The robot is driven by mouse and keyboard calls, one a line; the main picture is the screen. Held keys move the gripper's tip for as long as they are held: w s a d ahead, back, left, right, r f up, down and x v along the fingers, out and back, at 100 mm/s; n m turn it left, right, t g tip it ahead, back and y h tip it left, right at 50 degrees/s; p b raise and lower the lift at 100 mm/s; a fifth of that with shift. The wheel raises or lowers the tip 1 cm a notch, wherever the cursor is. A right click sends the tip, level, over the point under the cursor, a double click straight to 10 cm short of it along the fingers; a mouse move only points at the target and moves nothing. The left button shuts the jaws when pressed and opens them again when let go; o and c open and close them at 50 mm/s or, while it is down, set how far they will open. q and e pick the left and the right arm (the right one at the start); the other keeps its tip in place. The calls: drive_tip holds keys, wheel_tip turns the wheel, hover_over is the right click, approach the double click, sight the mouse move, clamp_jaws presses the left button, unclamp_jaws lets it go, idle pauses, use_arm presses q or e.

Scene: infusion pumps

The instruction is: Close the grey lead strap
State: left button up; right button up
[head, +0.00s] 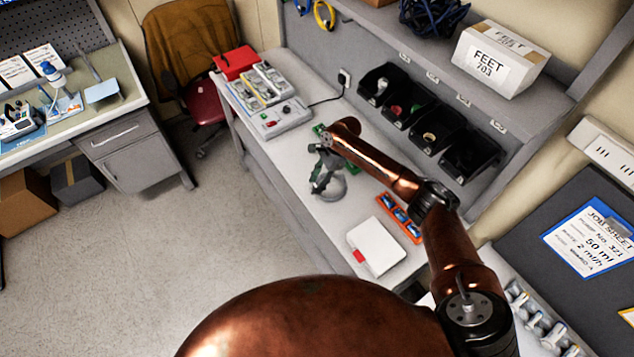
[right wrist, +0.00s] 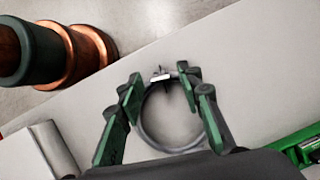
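The grey lead strap (right wrist: 143,124) shows in the right wrist view as a thin ring lying on the pale bench top, with a small light and dark piece (right wrist: 161,77) at its far side. I cannot tell whether its ends meet there. In the head view the strap (head: 338,192) is a small grey loop below my right gripper, partly hidden. My right gripper (head: 319,188) points down over it. In the right wrist view its green fingers (right wrist: 160,80) are spread apart, one on each side of the ring, with nothing clamped. My left gripper is not in view.
A grey device (head: 282,121), a red box (head: 236,62) and other units stand at the bench's far end. Black bins (head: 423,115) line the back. An orange tray (head: 399,219) and a white pad (head: 376,246) lie nearer.

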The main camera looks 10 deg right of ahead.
sight(314, 190)
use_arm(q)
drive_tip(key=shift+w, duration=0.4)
use_arm(e)
drive_tip(key=shift+c, duration=0.2)
